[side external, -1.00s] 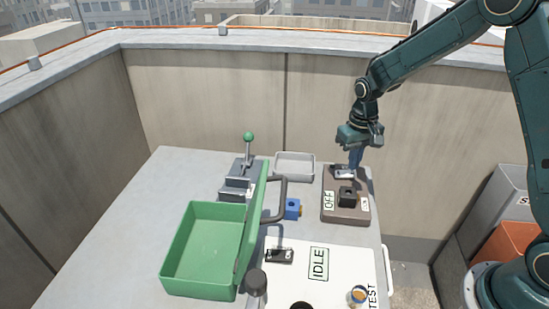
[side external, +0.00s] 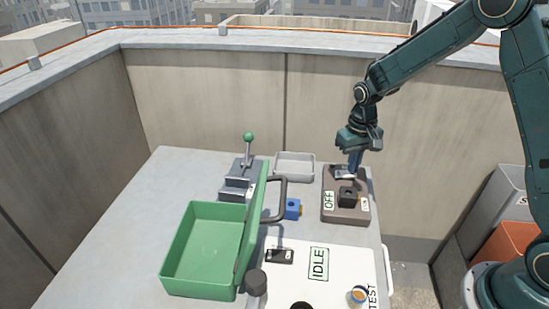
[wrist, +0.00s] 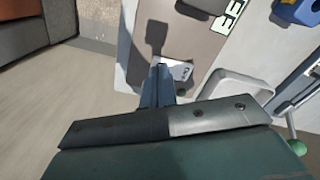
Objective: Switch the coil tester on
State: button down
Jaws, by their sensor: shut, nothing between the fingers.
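A brown box (side external: 335,212) with an OFF label (side external: 329,201) stands at the right of the table; I take it for the coil tester. A black block (side external: 347,198) rises from its top, and a small pale plate (side external: 341,175) lies at its far end. My gripper (side external: 349,173) points down over that far end, shut and empty. In the wrist view the closed fingertips (wrist: 159,70) are beside the pale plate (wrist: 181,71); whether they touch it I cannot tell. The box top (wrist: 185,32) and part of the OFF label (wrist: 229,14) also show there.
An open green case (side external: 203,250) stands front left, its lid upright. A lever device (side external: 238,182), a grey tray (side external: 294,166) and a blue block (side external: 292,209) are behind it. A white panel (side external: 345,270) marked IDLE lies in front. The table's left side is clear.

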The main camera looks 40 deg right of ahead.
jog(key=shift+f, duration=0.35)
dwell(0.3)
jog(key=shift+r, duration=3.55)
jog(key=s+a+r+n+t, duration=0.2)
jog(key=s+a+r+t, duration=0.15)
jog(key=s+r, duration=0.95)
jog(key=s+a+r+n+t, duration=0.1)
jog(key=s+a+r+t, duration=0.1)
jog(key=s, duration=1.1)
jog(key=shift+r, duration=0.35)
